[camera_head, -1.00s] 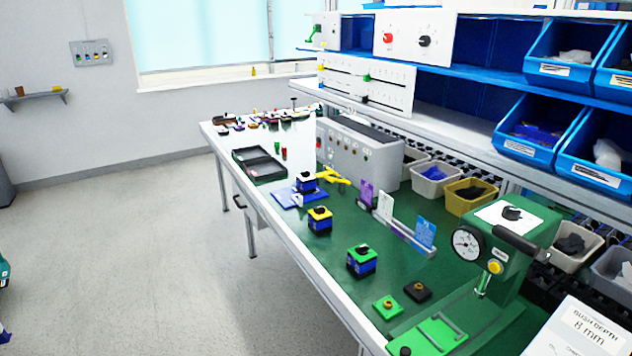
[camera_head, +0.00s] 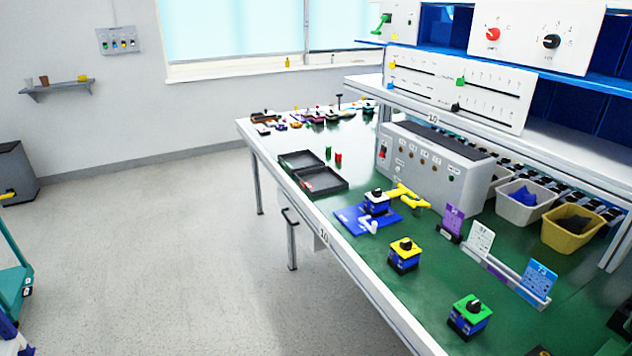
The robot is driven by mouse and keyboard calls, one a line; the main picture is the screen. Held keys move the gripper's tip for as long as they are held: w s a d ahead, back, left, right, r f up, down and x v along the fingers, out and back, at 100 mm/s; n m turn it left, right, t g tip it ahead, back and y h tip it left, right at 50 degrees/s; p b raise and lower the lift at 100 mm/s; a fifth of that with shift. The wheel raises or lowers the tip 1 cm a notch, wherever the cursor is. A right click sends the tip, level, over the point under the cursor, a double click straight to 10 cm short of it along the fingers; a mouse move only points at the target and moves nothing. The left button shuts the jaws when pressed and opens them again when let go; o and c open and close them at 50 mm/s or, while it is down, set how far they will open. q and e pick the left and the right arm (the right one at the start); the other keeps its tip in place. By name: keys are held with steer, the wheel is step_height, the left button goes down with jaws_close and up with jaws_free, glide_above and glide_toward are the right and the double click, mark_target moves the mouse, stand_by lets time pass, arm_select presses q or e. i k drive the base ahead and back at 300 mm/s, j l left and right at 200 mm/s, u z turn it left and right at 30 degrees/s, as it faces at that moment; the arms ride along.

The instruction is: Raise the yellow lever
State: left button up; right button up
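A bright yellow lever-like piece (camera_head: 408,196) lies at a slant on the green bench top, beside a blue and black switch block (camera_head: 377,202) on a blue plate (camera_head: 350,219). Whether it is joined to that block is too small to tell. A small yellow knob (camera_head: 392,66) also sits at the left end of a slot on the white slider panel (camera_head: 500,118) above the bench. Neither of my grippers is in view.
The long bench has a white front edge (camera_head: 372,290). A yellow-topped block (camera_head: 404,254), a green-topped block (camera_head: 470,314) and a card holder (camera_head: 491,268) stand nearer. A grey control box (camera_head: 440,178) stands behind. The floor (camera_head: 190,250) left of the bench is clear.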

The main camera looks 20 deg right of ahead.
mark_target(402, 190)
steer(key=i+j+u, duration=0.2)
steer(key=i, duration=0.4)
steer(key=i+u, duration=0.2)
steer(key=i, duration=0.4)
steer(key=i+z, duration=0.25)
steer(key=z, duration=0.15)
steer(key=i+j+z, duration=0.2)
steer(key=z, duration=0.15)
steer(key=i+j+z, duration=0.2)
steer(key=z, duration=0.2)
steer(key=i+j+z, duration=0.25)
steer(key=z, duration=0.15)
